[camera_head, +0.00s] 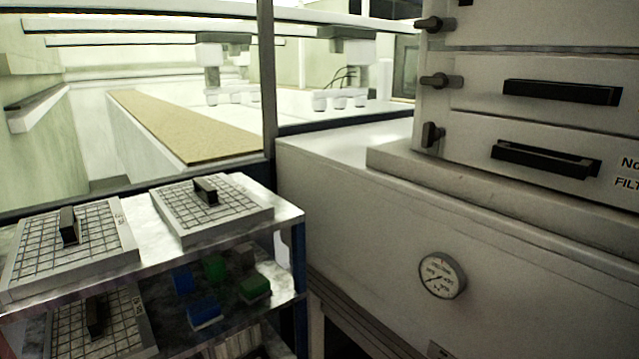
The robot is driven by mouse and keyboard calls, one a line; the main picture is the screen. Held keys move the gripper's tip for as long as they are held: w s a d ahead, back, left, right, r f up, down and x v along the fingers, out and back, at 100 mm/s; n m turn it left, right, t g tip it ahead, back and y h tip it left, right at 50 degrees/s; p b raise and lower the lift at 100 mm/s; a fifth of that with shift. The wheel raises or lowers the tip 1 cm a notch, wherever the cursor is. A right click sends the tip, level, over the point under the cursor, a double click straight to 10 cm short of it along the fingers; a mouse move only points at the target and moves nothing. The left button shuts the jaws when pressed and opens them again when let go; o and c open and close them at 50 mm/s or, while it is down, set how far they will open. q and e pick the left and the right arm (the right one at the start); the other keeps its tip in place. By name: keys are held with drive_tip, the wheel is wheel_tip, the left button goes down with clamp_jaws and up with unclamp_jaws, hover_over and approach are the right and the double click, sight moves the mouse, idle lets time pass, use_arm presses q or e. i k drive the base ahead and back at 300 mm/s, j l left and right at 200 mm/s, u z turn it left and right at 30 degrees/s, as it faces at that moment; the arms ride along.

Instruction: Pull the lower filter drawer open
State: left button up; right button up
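The filter cabinet stands at the right with pale drawer fronts. The lower filter drawer (470,158) has a black bar handle (546,158) and looks closed. A dark latch (431,134) beside its left edge points up and down. The upper drawer (480,92) above it has a similar black handle (562,92) and also looks closed. Two more dark latches, a middle one (440,80) and a top one (435,23), lie sideways. The right ends of the drawers are cut off by the frame. Neither of my grippers is in view.
A ledge (480,183) runs below the lower drawer, above a large pale housing with a round gauge (442,275). A shelf cart (285,219) at the left holds gridded filter panels (212,210) and blue and green blocks. A framed tunnel opening lies behind.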

sight(602, 168)
drive_tip(key=k+z, duration=0.15)
drive_tip(key=z, duration=0.25)
drive_tip(key=k+l+z, duration=0.15)
drive_tip(key=z, duration=0.2)
drive_tip(key=k+l+z, duration=0.1)
drive_tip(key=z, duration=0.3)
drive_tip(key=l+z, duration=0.3)
drive_tip(key=i+l, duration=0.05)
